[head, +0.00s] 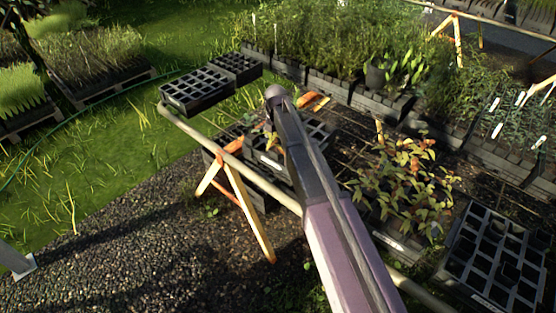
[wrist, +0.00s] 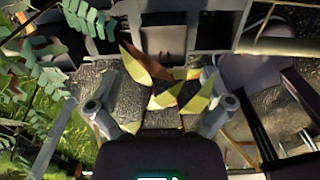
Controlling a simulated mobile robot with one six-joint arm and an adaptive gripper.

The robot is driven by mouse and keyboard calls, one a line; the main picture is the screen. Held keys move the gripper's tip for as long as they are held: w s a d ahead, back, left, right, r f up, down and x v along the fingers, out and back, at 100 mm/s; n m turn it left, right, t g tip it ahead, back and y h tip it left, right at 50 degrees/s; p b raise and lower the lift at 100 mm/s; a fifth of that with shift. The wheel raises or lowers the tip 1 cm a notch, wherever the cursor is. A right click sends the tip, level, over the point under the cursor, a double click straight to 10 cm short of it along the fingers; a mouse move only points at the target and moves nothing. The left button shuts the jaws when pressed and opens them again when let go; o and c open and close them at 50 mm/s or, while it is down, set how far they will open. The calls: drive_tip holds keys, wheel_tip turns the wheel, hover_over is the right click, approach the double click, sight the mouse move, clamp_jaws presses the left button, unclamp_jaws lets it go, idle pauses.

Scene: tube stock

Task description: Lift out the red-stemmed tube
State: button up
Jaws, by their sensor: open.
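In the wrist view a small plant with yellow-green and orange leaves (wrist: 150,66) shows between the two fingers of my open gripper (wrist: 160,84). The fingers stand apart on either side of the leaves, and no contact is visible. My arm hides part of that tray and most of the gripper there.
Empty black cell trays (head: 195,91) sit at the bench's far left end. A reddish-leaved bushy plant (head: 405,185) and another cell tray (head: 490,262) lie to the right. Dense green plants (head: 320,45) stand behind. In the wrist view green fronds (wrist: 40,65) crowd the left side.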

sight(277, 149)
drive_tip(key=shift+f, duration=0.2)
drive_tip(key=f+b, duration=0.5)
drive_tip(key=shift+s+d, duration=0.1)
drive_tip(key=shift+d, duration=0.15)
drive_tip(key=shift+r, duration=0.1)
idle(0.5)
drive_tip(key=c, duration=1.2)
